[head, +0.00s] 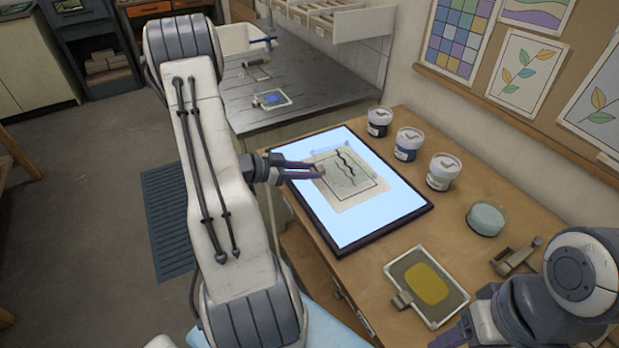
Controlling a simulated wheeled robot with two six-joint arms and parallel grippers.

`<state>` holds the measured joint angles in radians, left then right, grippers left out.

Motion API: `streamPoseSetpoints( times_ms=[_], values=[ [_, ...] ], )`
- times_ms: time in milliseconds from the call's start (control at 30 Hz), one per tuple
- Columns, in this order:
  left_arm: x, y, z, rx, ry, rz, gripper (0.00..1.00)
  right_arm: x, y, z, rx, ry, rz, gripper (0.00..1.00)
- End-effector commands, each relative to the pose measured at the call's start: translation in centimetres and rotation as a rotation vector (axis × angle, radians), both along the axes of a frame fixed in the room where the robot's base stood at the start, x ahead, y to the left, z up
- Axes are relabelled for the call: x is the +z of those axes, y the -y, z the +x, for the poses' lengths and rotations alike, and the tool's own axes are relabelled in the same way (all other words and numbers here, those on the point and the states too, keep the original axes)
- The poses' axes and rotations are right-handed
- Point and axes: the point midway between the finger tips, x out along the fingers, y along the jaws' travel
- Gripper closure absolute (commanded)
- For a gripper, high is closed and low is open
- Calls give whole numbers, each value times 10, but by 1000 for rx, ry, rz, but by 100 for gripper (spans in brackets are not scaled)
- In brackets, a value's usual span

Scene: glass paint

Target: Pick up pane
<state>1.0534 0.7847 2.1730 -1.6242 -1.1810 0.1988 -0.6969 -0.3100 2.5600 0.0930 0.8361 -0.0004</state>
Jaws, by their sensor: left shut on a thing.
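The pane (352,181) is a clear, faintly greenish sheet with wavy black lines. It is at the light table (385,225), over a pale paper sheet with a dark frame line. My left gripper (319,170) reaches in from the left and is shut on the pane's left edge, at a small tan tab. I cannot tell whether the pane is lifted off the paper. My right arm is at the bottom right; its gripper (447,339) is partly cut off by the picture's lower edge, and its jaws cannot be made out.
White jars with black (379,121), blue (408,143) and pale (443,171) bands stand behind the light table. A round teal pot (486,218), a metal tool (516,257) and a framed yellow screen (428,287) lie to the right. A dark bench (300,90) is behind.

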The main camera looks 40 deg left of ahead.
Motion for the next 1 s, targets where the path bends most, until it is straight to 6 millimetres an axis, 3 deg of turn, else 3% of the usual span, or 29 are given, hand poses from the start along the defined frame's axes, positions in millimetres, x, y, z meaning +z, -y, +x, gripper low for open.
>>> streamPoseSetpoints(
  times_ms=[67, 467, 633, 1000],
  values=[
    [14, 5, 0, -2, 2, 2, 100, -3, 0, 0, 0, 0, 0, 38],
    [68, 99, -7, -5, 3, 3, 100, -14, 0, 0, 0, 0, 0, 38],
    [73, 110, -7, -3, 3, 3, 100, -28, 0, 0, 0, 0, 0, 38],
    [79, 117, -8, 0, 0, -1, 100, -31, 0, 0, 0, 0, 0, 38]
  ],
)
